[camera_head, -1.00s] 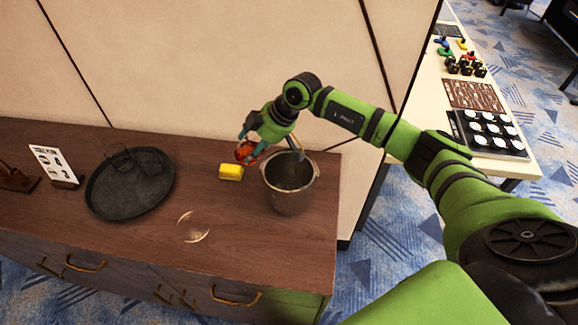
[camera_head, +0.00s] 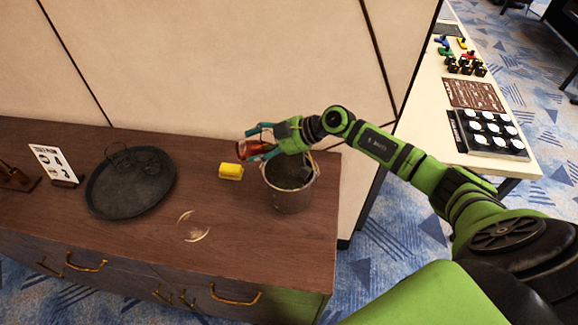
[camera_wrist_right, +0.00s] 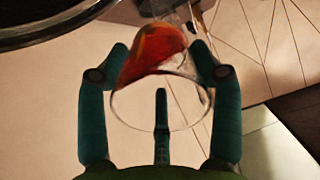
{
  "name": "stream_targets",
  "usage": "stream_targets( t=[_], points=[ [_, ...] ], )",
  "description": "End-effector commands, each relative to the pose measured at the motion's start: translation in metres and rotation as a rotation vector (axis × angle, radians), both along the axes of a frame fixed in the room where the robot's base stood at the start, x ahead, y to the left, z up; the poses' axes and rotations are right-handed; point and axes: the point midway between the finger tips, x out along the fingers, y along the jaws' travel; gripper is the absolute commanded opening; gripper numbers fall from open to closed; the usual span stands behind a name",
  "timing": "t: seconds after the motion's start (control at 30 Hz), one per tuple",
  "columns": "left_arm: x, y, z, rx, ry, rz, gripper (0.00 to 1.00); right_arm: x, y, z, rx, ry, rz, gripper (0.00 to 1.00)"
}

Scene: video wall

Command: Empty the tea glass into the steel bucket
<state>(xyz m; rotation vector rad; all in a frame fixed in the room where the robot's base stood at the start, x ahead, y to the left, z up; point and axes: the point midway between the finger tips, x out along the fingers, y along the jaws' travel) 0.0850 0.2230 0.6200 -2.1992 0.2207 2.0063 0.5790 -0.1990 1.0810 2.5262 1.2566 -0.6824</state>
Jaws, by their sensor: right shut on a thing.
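My right gripper (camera_head: 259,145) is shut on the tea glass (camera_head: 256,150), a clear glass with red-orange tea in it. They are in the air, up and to the left of the steel bucket (camera_head: 291,197), which stands on the brown cabinet near its right end. In the right wrist view, the glass (camera_wrist_right: 158,110) sits between the fingers of my gripper (camera_wrist_right: 160,65). Its tea lies slanted toward the far side, so the glass looks tilted. No stream of tea shows. My left gripper is not in view.
A yellow sponge (camera_head: 231,172) lies left of the bucket. A clear saucer (camera_head: 193,226) lies nearer the cabinet's front. A dark round tray (camera_head: 110,202) and a white sign (camera_head: 53,163) are further left. A tan wall (camera_head: 200,60) rises behind the cabinet.

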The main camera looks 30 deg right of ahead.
Motion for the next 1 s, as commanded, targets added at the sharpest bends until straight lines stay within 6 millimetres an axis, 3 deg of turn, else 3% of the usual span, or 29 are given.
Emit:
stream_targets(
  t=[0.37,0.67,0.8,1.0],
  points=[
    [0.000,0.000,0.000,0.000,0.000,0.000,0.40,0.000,-0.001,-0.003,0.048,-0.036,-0.005,0.18],
    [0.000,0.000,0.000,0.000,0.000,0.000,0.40,-0.001,-0.003,0.009,0.111,-0.085,-0.005,0.18],
    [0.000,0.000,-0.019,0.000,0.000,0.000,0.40,-0.002,-0.003,0.010,0.147,-0.114,-0.003,0.18],
    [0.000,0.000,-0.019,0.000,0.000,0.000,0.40,-0.002,-0.004,0.019,0.161,-0.126,-0.004,0.18]
  ],
)
